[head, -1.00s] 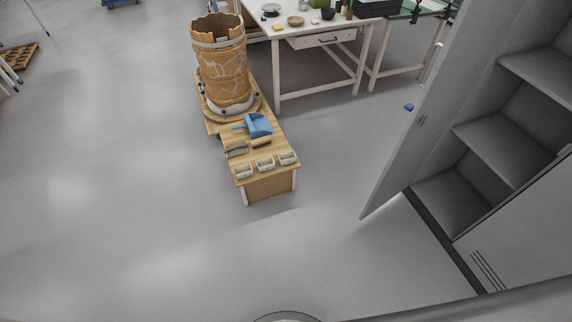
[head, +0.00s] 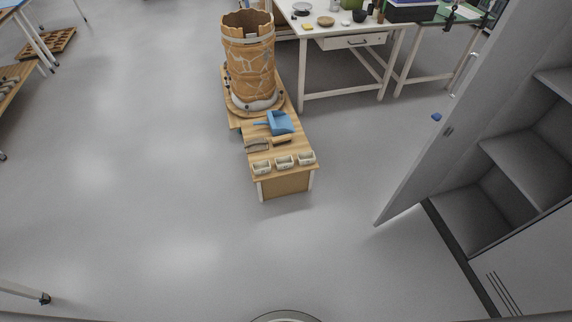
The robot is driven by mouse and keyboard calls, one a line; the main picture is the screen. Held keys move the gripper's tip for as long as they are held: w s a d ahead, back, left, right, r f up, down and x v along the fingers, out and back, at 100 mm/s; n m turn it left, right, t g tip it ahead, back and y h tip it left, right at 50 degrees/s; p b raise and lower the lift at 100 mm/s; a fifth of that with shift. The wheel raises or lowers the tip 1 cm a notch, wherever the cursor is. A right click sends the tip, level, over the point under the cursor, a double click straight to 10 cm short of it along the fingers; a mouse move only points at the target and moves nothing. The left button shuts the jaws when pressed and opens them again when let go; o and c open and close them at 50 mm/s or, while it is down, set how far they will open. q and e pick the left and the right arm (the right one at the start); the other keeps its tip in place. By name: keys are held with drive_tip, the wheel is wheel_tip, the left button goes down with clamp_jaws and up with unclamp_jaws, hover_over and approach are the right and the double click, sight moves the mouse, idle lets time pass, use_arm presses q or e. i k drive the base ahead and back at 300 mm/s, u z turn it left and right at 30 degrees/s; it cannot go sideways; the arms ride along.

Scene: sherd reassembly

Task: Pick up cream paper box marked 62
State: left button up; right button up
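Neither of my grippers shows in the head view.
A large reassembled brown vessel (head: 248,60) stands at the bench's far end, with a blue dustpan (head: 281,122) before it. A grey cabinet (head: 470,215) with an open door (head: 440,120) is at right. A white table (head: 330,30) stands behind.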

sight(285, 162)
drive_tip(key=z, duration=0.4)
drive_tip(key=i, duration=0.65)
drive_tip(key=z, duration=0.55)
drive_tip(key=i, duration=0.85)
drive_tip(key=u, duration=0.2)
